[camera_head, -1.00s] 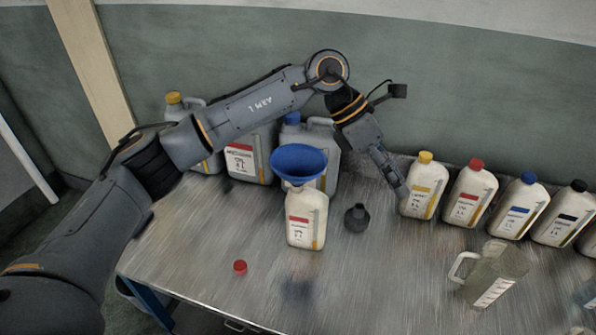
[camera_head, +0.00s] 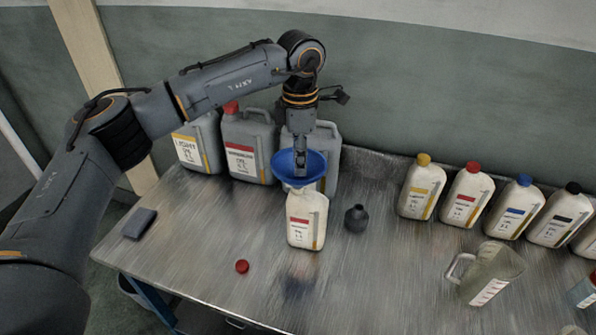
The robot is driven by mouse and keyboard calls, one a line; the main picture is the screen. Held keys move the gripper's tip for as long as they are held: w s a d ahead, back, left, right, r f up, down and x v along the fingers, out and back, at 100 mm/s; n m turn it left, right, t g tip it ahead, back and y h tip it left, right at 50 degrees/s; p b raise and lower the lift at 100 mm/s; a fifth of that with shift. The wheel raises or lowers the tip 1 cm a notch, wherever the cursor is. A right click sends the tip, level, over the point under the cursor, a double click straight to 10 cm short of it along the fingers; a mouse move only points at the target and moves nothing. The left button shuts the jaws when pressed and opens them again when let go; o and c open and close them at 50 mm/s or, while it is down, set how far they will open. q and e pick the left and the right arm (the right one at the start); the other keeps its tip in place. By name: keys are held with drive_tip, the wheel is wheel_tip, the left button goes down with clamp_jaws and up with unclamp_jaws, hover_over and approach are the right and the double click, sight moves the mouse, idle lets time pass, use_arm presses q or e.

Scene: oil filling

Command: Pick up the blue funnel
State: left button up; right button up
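The blue funnel (camera_head: 285,168) sits in the mouth of a white bottle (camera_head: 306,228) with a red label, standing on the metal table. My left gripper (camera_head: 300,168) points straight down over the funnel, with its fingertips at or inside the funnel's bowl in the picture. I cannot tell whether the fingers touch the funnel or how far apart they are. My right gripper is not in view.
Large grey canisters (camera_head: 247,150) stand behind the funnel. A dark small bottle (camera_head: 356,218) and a red cap (camera_head: 242,266) are nearby. White bottles (camera_head: 467,196) line the right, with a clear jug (camera_head: 490,274) in front. The table's front middle is clear.

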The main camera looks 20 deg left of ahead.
use_arm(q)
wheel_tip(320, 180, down, 4)
drive_tip(key=p, duration=0.3)
drive_tip(key=shift+d+f, duration=0.1)
drive_tip(key=shift+f, duration=0.5)
drive_tip(key=shift+c, duration=0.4)
clamp_jaws()
